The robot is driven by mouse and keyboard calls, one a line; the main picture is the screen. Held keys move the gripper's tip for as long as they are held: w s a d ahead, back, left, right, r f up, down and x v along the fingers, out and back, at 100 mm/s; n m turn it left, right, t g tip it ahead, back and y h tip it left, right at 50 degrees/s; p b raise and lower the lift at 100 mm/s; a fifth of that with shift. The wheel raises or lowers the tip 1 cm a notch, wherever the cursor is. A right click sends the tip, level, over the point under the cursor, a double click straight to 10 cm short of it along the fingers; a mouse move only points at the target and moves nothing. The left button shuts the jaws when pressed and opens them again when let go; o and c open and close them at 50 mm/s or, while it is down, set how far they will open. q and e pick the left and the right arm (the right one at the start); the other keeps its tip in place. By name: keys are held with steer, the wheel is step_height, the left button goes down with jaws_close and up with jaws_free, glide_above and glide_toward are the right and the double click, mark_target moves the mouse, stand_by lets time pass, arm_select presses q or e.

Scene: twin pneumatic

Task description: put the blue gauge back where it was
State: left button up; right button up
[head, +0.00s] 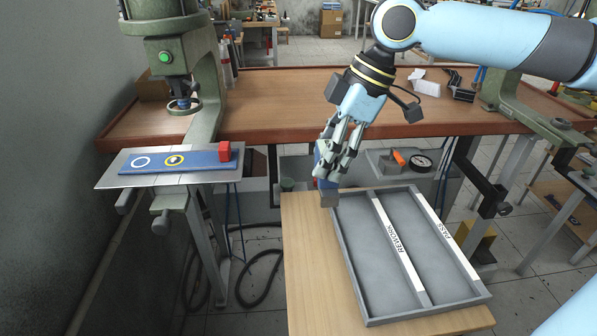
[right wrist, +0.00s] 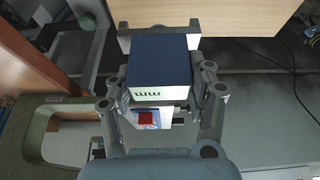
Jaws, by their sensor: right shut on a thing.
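In the head view the right gripper (head: 332,170) points down at the near edge of the bench, by the tray's back left corner. The gauge (head: 321,156) is mostly hidden behind the fingers there, with a grey block-like end showing below. My left gripper is not in view.
A grey tray (head: 336,240) with "REWORK" and "PASS" strips lies on a wooden table (head: 300,270). At left, a blue board (head: 205,161) with two ring marks and a red block (head: 224,151) lies on a metal plate (head: 115,177) under a green press (head: 205,70). The brown bench (head: 270,110) is mostly clear.

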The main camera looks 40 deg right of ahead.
mark_target(320, 144)
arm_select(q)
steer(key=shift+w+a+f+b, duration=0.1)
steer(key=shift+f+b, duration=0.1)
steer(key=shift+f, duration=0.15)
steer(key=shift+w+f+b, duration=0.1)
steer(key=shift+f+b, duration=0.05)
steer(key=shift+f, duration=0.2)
arm_select(e)
steer(key=shift+w+r+x, duration=0.1)
steer(key=shift+w+x, duration=0.2)
steer(key=shift+x, duration=1.05)
steer(key=shift+w+r+x, duration=0.1)
steer(key=shift+w+x, duration=0.2)
steer(key=shift+x, duration=1.05)
steer(key=shift+w+r+x, duration=0.1)
steer(key=shift+w+x, duration=0.2)
steer(key=shift+x, duration=1.05)
steer(key=shift+a, duration=0.1)
steer(key=o, duration=1.4)
steer(key=shift+f, duration=0.1)
steer(key=p+v, duration=0.2)
steer(key=v, duration=0.9)
steer(key=shift+a, duration=0.1)
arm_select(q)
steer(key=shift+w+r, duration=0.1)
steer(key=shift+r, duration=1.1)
arm_select(e)
steer(key=shift+s+r, duration=0.15)
steer(key=shift+r, duration=0.5)
